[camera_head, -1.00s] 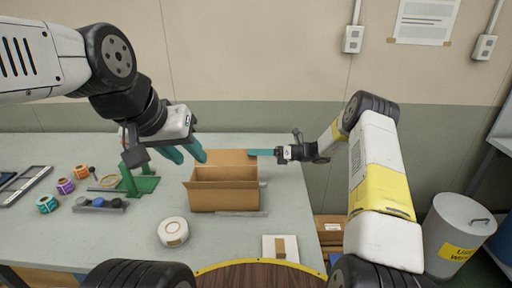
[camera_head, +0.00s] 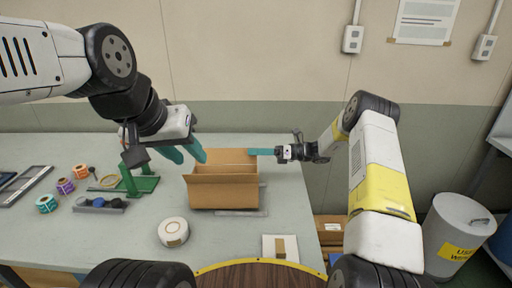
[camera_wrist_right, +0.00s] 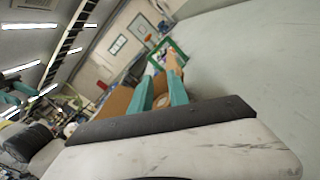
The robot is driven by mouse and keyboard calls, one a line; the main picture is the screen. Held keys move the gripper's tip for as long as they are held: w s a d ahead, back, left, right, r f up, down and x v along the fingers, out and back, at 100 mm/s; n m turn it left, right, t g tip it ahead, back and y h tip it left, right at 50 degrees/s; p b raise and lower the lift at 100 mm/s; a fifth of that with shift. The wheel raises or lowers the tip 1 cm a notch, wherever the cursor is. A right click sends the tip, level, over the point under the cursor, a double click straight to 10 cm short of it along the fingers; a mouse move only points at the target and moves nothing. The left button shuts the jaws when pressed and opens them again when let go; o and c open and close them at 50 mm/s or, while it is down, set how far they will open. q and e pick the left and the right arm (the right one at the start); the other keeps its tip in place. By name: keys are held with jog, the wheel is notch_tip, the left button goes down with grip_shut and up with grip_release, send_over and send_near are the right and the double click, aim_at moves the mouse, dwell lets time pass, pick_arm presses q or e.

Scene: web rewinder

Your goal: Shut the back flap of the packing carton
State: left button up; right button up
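The brown packing carton (camera_head: 223,196) stands on the bench with its top open toward the back. Its back flap (camera_head: 236,157) stands raised at the far side, and its front flap (camera_head: 222,180) is raised along the near edge. My right gripper (camera_head: 252,152) has its teal fingers at the right end of the back flap; contact is unclear. In the right wrist view its two fingers (camera_wrist_right: 162,92) are apart, with brown cardboard (camera_wrist_right: 112,102) beyond them. My left gripper (camera_head: 184,153) is open and empty above the carton's left back corner.
A green stand (camera_head: 140,184) is left of the carton. Several coloured rolls (camera_head: 66,186) and a tray of dark items (camera_head: 100,205) lie further left. A metal plate (camera_head: 243,213) lies by the carton's base.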

jog(key=shift+d+f, duration=0.1)
jog(key=shift+d, duration=0.05)
jog(key=d, duration=0.8)
jog(key=shift+d, duration=0.4)
dwell(0.4)
dwell(0.4)
jog(key=d, duration=0.7)
jog(key=shift+d, duration=0.4)
